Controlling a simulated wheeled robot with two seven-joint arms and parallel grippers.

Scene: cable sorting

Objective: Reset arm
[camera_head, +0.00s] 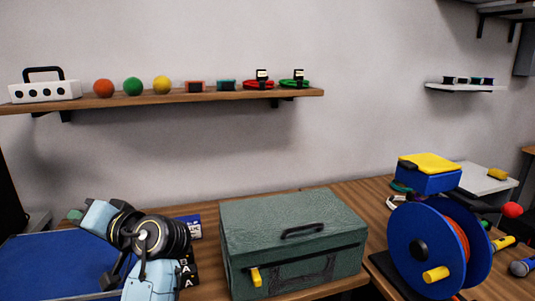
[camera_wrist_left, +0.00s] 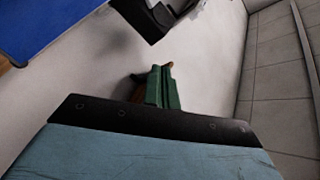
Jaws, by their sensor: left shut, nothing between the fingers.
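My left arm (camera_head: 152,240), light blue with black joints, stands folded at the lower left of the head view. My left gripper (camera_head: 75,215) shows as a small green tip beyond the light blue link, over the back edge of the blue surface. In the left wrist view its green fingers (camera_wrist_left: 163,88) are together, with nothing held between them. My right gripper is in neither view.
A green toolbox (camera_head: 293,240) stands on the wooden table right of my arm. A blue cable reel (camera_head: 415,250) stands farther right, near a blue box with a yellow lid (camera_head: 428,173). A wall shelf (camera_head: 170,97) holds balls and small items.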

